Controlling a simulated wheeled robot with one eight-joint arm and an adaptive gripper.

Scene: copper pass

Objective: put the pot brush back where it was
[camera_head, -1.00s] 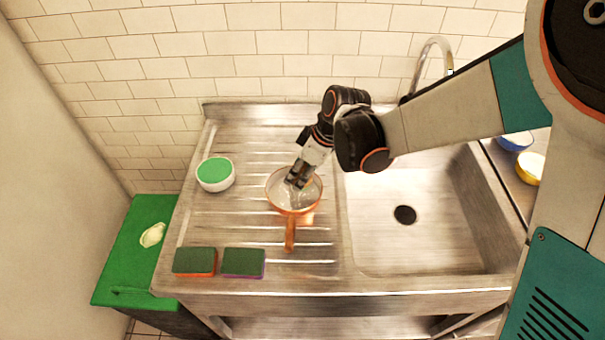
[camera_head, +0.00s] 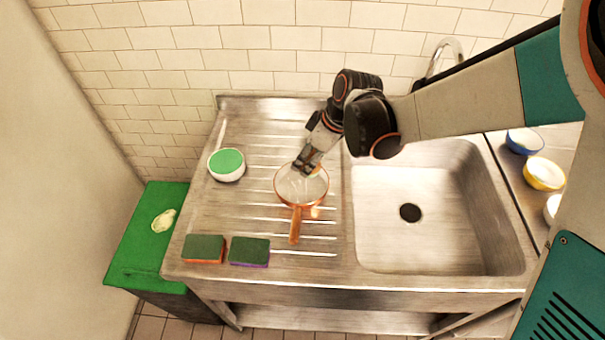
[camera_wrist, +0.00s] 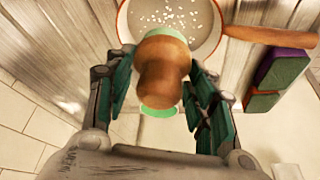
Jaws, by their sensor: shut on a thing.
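The pot brush (camera_wrist: 162,72) shows in the wrist view as a rounded brown wooden handle between my gripper's fingers. My gripper (camera_wrist: 158,95) is shut on it. In the head view my gripper (camera_head: 306,166) is over the back edge of a copper pan (camera_head: 300,186); the brush itself is mostly hidden there. The pan, seen also at the top of the wrist view (camera_wrist: 205,40), has a pale inside with several small white grains. Whether the brush's lower end touches the pan cannot be told.
A white bowl with a green top (camera_head: 227,165) stands left of the pan. A left sponge (camera_head: 204,249) and a right sponge (camera_head: 250,251) lie at the drainboard's front. The sink basin (camera_head: 440,230) at right is empty. A green board (camera_head: 140,240) is far left.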

